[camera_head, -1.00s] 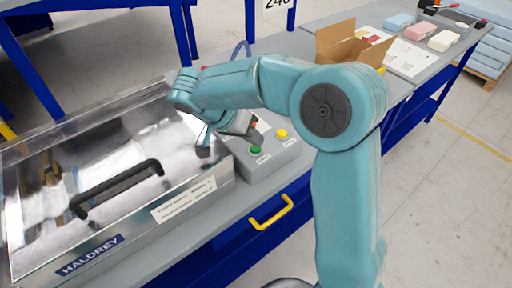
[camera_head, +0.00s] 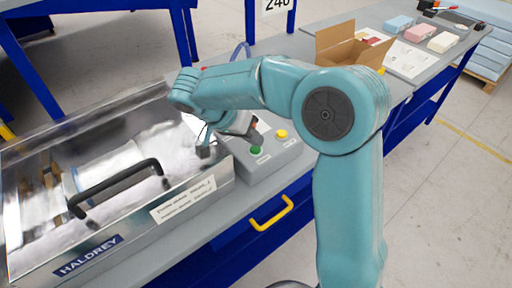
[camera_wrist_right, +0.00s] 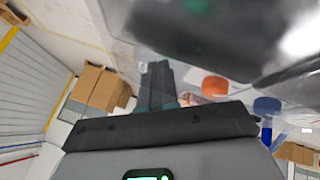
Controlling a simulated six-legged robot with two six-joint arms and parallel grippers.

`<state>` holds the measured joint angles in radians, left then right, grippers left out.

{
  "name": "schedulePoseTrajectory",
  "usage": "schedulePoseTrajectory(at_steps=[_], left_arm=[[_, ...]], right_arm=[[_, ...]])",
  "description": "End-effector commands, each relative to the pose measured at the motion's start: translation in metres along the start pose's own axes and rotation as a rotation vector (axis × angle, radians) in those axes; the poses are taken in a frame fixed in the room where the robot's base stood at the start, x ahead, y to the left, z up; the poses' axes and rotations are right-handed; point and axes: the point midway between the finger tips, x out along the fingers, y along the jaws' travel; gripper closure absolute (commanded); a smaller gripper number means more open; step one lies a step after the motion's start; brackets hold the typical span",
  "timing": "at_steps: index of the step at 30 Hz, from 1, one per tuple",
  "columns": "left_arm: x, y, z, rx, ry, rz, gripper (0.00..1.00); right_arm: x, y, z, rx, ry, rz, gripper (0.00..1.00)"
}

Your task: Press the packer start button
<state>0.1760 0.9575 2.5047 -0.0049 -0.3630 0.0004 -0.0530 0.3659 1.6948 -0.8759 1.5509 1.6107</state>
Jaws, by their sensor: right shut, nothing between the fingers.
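The packer (camera_head: 105,240) is a shiny metal box at the left in the head view, with a black handle (camera_head: 115,185) on its lid. Beside it stands a grey control box (camera_head: 275,160) with a green button (camera_head: 257,150) and a yellow button (camera_head: 282,134). Their labels are too small to read. My right gripper (camera_head: 255,137) is shut and empty, its tip just above and behind the green button; I cannot tell whether they touch. In the right wrist view its closed fingers (camera_wrist_right: 158,85) point away from the camera. My left gripper is out of view.
An open cardboard box (camera_head: 350,45) stands on the bench behind my right arm. Blue, pink and cream blocks (camera_head: 420,32) lie farther back. A yellow handle (camera_head: 270,213) sticks out below the bench edge.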

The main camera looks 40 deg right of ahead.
Motion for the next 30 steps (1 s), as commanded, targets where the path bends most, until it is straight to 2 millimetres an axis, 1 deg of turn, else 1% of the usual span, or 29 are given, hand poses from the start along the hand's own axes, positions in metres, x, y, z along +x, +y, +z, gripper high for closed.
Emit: schedulePoseTrajectory(at_steps=[1, 9, 18, 23, 30], left_arm=[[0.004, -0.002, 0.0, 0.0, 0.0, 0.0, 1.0], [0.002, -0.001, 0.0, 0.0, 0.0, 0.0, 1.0], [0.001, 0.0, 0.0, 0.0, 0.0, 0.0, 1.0], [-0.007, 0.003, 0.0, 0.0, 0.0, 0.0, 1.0], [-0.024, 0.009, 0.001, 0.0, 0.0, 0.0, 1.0]], right_arm=[[0.016, -0.003, 0.012, -0.033, -0.001, 0.038, 1.0], [0.01, 0.001, 0.009, -0.033, -0.001, 0.037, 1.0], [0.008, 0.002, 0.008, -0.034, 0.0, 0.037, 1.0], [-0.001, 0.006, 0.003, -0.035, 0.0, 0.037, 1.0], [-0.024, 0.016, -0.009, -0.033, 0.0, 0.033, 1.0]])
